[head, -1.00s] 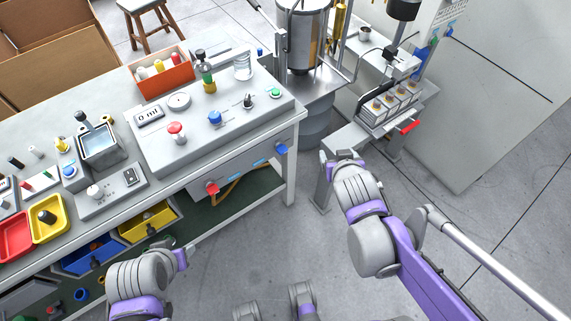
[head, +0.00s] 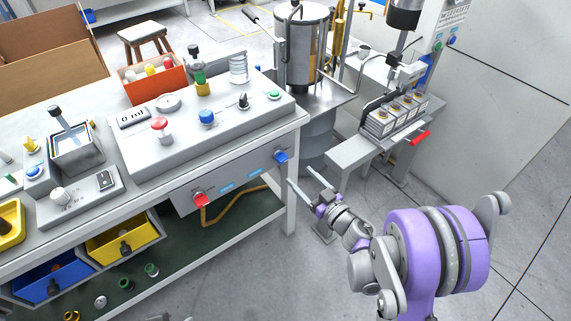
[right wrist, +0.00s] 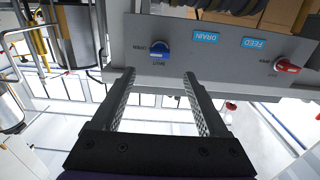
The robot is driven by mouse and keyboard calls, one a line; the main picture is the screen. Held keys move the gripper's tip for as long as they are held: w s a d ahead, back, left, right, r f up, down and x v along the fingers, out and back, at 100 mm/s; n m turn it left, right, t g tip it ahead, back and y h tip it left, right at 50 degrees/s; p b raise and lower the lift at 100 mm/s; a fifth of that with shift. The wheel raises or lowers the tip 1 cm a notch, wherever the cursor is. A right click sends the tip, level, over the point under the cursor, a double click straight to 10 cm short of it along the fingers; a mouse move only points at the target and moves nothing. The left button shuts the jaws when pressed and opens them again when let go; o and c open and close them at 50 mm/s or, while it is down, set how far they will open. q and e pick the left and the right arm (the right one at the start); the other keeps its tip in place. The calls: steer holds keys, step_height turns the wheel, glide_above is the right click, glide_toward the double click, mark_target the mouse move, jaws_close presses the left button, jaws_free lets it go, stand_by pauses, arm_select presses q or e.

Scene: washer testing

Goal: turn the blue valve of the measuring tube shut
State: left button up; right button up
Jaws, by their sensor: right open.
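The blue valve (head: 281,157) is a small knob at the right end of the grey panel (head: 240,172) under the bench top. In the right wrist view the blue valve (right wrist: 160,50) sits beside a DRAIN label, between printed OPEN and SHUT marks. My right gripper (head: 302,176) is open and empty, just in front of and slightly below the valve. In the right wrist view its fingers (right wrist: 158,73) point at the panel, with the valve between their lines and apart from them. I cannot make out the measuring tube clearly. My left gripper is out of view.
A red valve (head: 201,199) is on the same panel and shows by a FEED label in the right wrist view (right wrist: 287,66). A bench leg (head: 291,205) stands below the blue valve. A small side table (head: 365,148) is to the right. The floor in front is clear.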

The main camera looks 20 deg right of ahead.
mark_target(285, 160)
steer(key=x, duration=0.8)
steer(key=shift+w+a+b, duration=0.15)
steer(key=shift+w+b, duration=0.15)
steer(key=shift+w, duration=0.05)
jaws_close()
